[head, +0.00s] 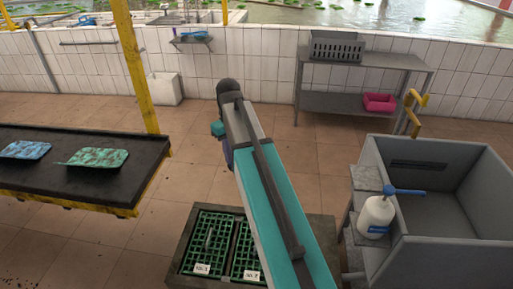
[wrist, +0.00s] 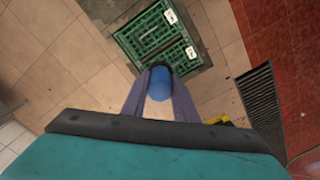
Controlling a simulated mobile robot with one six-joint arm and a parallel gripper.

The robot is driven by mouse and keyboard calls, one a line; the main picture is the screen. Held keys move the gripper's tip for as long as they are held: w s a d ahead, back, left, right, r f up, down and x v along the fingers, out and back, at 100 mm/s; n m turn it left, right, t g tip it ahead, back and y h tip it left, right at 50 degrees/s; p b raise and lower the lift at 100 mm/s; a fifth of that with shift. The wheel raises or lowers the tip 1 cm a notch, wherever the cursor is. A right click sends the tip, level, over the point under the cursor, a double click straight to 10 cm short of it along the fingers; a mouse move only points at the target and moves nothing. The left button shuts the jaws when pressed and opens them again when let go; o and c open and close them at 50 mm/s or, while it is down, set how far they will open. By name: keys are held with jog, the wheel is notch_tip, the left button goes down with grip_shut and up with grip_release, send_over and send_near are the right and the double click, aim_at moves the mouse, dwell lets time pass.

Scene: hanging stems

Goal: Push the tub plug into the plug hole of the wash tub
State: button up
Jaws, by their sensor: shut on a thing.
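The wash tub (head: 478,202) is the deep grey basin at the right of the head view, with a dark slot in its inner wall. I cannot make out its plug hole. In the wrist view my gripper (wrist: 159,78) is shut on a blue, rounded piece with a dark far end, which looks like the tub plug (wrist: 160,86). Its two grey fingers lie on either side of it. It is held in the air above the tiled floor, away from the tub.
A white bottle with a blue pump (head: 376,216) stands on the ledge at the tub's left side. Green grated crates (head: 208,243) lie low below my arm. A dark table (head: 120,179) is at the left. A metal rack (head: 345,103) stands by the back wall.

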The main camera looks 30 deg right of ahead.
jog(key=a+f+n, duration=0.1)
jog(key=a+n, duration=0.2)
jog(key=a, duration=1)
jog(key=shift+a+f+b, duration=0.2)
jog(key=shift+a+b, duration=0.05)
jog(key=shift+b, duration=0.15)
jog(key=shift+a, duration=0.1)
